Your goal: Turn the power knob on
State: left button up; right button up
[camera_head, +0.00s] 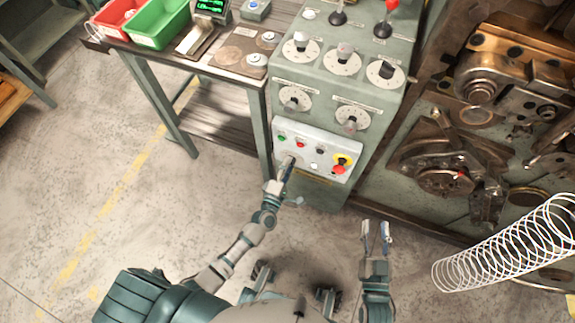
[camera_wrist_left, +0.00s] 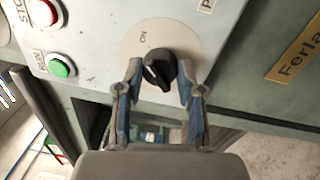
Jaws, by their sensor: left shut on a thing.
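The black power knob (camera_wrist_left: 160,66) sits on a pale round plate (camera_wrist_left: 196,38) marked ON, on the front panel of a green-grey cabinet. In the left wrist view the fingertips of my left gripper (camera_wrist_left: 160,76) lie on either side of the knob, shut on it. A pale line shows on the knob's left side. In the head view my left gripper (camera_head: 288,168) is at the panel's lower left and mostly hides the knob. My right gripper (camera_head: 376,232) is open and empty, low in front of the cabinet.
The control panel (camera_head: 312,150) also carries a red-and-yellow stop button (camera_head: 341,163) and green and red buttons. Several dials sit above it. A workbench with red and green bins (camera_head: 160,22) stands at left, coiling machinery (camera_head: 440,180) and a large spring (camera_head: 510,243) at right.

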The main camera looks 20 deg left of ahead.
pick_arm(q)
jog(key=o, duration=0.9)
jog(key=shift+s+d+f, duration=0.1)
jog(key=shift+d+f, duration=0.05)
jog(key=shift+f, duration=0.1)
jog(key=shift+o, duration=1.2)
jog(key=shift+r, duration=0.1)
jog(key=s, duration=1.1)
jog(key=shift+s+a+f, duration=0.2)
jog(key=shift+s+f, duration=0.2)
jog(key=shift+f, duration=0.05)
